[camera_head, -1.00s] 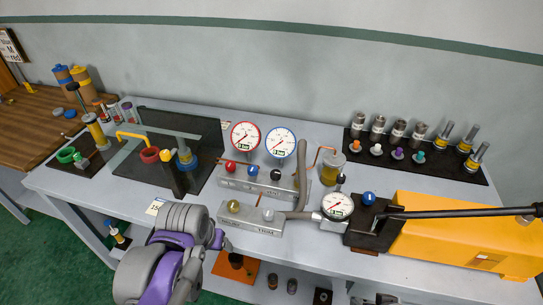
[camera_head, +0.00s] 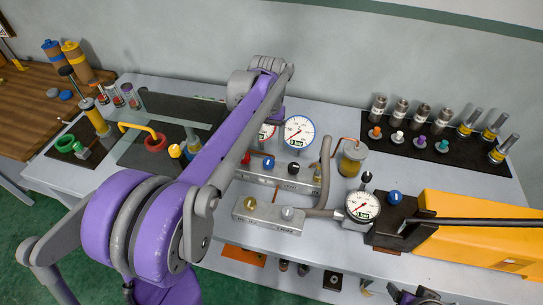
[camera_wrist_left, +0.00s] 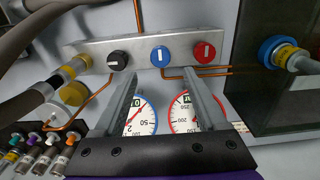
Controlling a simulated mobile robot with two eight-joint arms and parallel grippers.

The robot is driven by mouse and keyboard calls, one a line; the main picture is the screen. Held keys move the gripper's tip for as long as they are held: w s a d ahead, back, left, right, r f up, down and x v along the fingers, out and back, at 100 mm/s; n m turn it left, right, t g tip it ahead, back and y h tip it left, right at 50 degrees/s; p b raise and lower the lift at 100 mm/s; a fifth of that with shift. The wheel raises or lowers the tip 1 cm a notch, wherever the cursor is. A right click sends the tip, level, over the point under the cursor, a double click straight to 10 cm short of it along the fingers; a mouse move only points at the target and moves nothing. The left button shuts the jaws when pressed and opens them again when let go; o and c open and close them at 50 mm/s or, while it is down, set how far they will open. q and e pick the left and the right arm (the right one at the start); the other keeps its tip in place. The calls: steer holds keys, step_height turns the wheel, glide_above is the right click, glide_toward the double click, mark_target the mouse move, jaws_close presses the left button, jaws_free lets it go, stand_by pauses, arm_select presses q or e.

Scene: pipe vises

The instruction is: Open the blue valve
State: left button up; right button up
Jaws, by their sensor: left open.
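The blue valve knob (camera_head: 268,163) sits on the silver manifold block between a red knob (camera_head: 245,157) and a black knob (camera_head: 293,168). In the left wrist view the blue knob (camera_wrist_left: 161,55) shows its white line upright. My left gripper (camera_wrist_left: 160,78) is open and empty, its two fingers pointing towards the blue knob, one to each side of its line and apart from it. In the head view my left arm hides most of that gripper. A dark piece with purple, likely my right gripper (camera_head: 415,296), shows at the bottom edge, its jaws unclear.
Two pressure gauges stand behind the manifold; the blue-rimmed one (camera_head: 299,133) is clear, the red-rimmed one partly hidden. A second block (camera_head: 270,214) with gold and grey knobs lies in front. A hose (camera_head: 325,165) and a yellow pump (camera_head: 475,225) are to the right.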

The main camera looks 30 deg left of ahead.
mark_target(268, 161)
arm_select(q)
step_height(268, 161, down, 8)
stand_by(0.5)
jaws_close()
